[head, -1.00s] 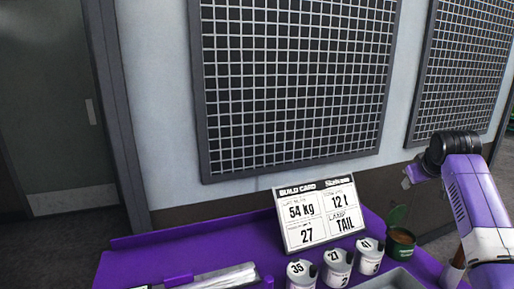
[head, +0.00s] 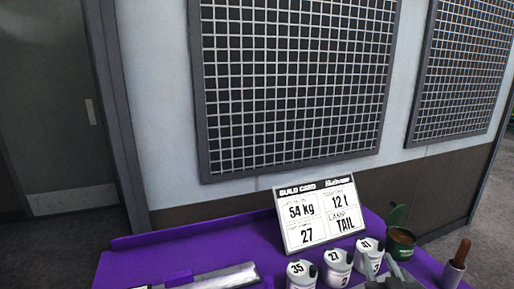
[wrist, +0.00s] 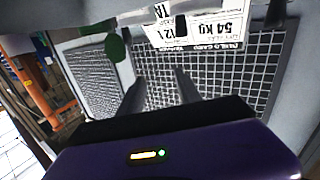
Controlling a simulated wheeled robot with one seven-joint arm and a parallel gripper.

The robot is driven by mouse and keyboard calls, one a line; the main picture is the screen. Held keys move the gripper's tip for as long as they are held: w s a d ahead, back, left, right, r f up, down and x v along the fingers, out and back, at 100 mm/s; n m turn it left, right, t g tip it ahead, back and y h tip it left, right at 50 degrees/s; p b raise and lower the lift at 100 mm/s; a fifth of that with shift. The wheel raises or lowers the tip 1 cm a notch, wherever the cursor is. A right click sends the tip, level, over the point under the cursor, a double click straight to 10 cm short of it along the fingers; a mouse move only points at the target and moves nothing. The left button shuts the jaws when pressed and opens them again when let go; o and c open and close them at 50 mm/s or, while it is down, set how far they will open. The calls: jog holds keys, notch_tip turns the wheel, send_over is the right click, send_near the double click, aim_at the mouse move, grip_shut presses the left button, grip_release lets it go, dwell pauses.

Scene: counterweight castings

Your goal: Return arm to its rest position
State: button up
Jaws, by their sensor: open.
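My gripper (wrist: 159,84) shows in the wrist view as two dark fingers standing apart, with nothing seen between them. The wrist picture is upside down; the build card (wrist: 203,27) lies beyond the fingertips at the top, apart from them. In the head view my purple and white arm no longer shows at the right. A grey shape (head: 394,279) at the bottom edge there may be part of my gripper, but I cannot tell for sure.
The purple bench (head: 185,237) carries the build card (head: 314,214), several white numbered containers (head: 338,268), an open green tin (head: 400,242) and a wooden-handled tool (head: 459,262). A long pale-edged item (head: 215,279) lies at front left. Grid panels (head: 290,85) line the wall.

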jog(key=s+a+f+g+y, duration=0.1)
jog(key=s+a, duration=0.2)
jog(key=s, duration=1.2)
jog(key=s+a+f+y, duration=0.1)
jog(key=s+a, duration=0.3)
jog(key=s, duration=1.2)
jog(key=s+a+f+g, duration=0.1)
jog(key=s+a, duration=0.2)
jog(key=s, duration=1.3)
jog(key=shift+s+a+f+n+g+y, duration=0.15)
jog(key=shift+f+n+g+y, duration=0.15)
jog(key=shift+n+y, duration=0.1)
